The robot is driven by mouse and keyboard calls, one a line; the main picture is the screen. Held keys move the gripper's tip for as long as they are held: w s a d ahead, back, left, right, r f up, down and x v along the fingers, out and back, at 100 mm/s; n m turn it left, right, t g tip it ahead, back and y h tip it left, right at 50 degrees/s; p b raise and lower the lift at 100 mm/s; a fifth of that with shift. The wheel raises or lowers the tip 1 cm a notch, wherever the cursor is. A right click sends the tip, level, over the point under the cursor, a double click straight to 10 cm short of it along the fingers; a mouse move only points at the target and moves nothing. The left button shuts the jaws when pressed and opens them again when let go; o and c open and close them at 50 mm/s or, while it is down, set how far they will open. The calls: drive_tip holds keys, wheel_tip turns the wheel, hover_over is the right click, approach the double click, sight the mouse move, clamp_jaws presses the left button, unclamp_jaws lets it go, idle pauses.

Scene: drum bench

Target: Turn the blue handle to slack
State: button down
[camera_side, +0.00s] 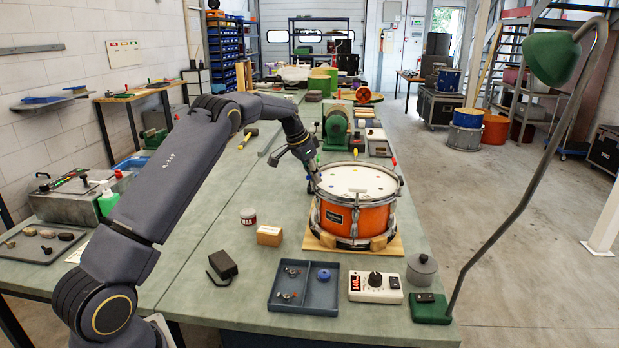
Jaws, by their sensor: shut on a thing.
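The drum (352,221) has an orange shell, a white head and metal rims, and stands on a wooden board (314,243). Small coloured dots mark its head near the rim. A red handle (394,160) stands up at the far right rim. My gripper (315,186) reaches down from the upper left to the drum's left rim. It is shut on what appears to be the blue handle.
In front are a grey tray (304,306) with small parts, a white box with a dial and red display (375,287), and a lidded pot (421,271). A lamp (552,58) arches on the right. A green machine (336,127) stands behind.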

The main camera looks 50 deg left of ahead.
drive_tip(key=shift+n, duration=0.3)
drive_tip(key=n+y, duration=0.2)
drive_tip(key=n, duration=0.3)
drive_tip(key=n+g+y, duration=0.1)
drive_tip(key=n, duration=0.2)
drive_tip(key=n+y, duration=0.1)
drive_tip(key=n, duration=0.2)
drive_tip(key=shift+w+n+g, duration=0.1)
drive_tip(key=shift+n+g, duration=0.2)
drive_tip(key=shift+g, duration=0.1)
drive_tip(key=n, duration=0.2)
drive_tip(key=n+g+y, duration=0.1)
drive_tip(key=n, duration=0.1)
drive_tip(key=shift+n+g, duration=0.9)
drive_tip(key=shift+n, duration=1.2)
drive_tip(key=shift+r, duration=0.1)
drive_tip(key=shift+a, duration=0.1)
drive_tip(key=c, duration=1.2)
unclamp_jaws()
